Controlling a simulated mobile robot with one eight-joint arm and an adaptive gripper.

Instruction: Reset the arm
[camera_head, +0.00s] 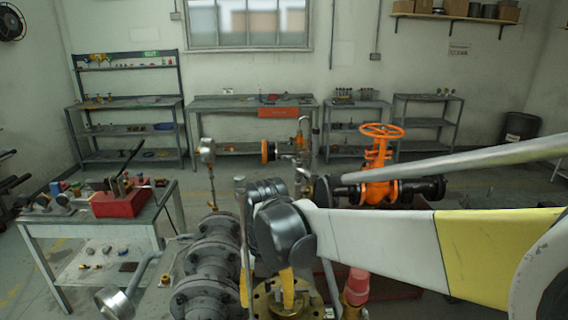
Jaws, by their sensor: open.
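My arm (380,245), with white and yellow links, reaches in from the right edge to a dark joint (278,222) near the middle. A pale grey bar (455,163) above it also runs in from the right; I cannot tell whether it is part of my arm. An orange gate valve (378,172) with an orange handwheel (382,131) stands upright on dark piping behind the arm. I see no contact between arm and handwheel, though the arm hides part of the pipework.
Dark flanged piping (212,262) stands left of the arm joint, with a gauge (207,149) above it. A left table (100,222) carries a red toolbox (118,203) and small parts. Workbenches (250,104) line the back wall. Floor between them is partly clear.

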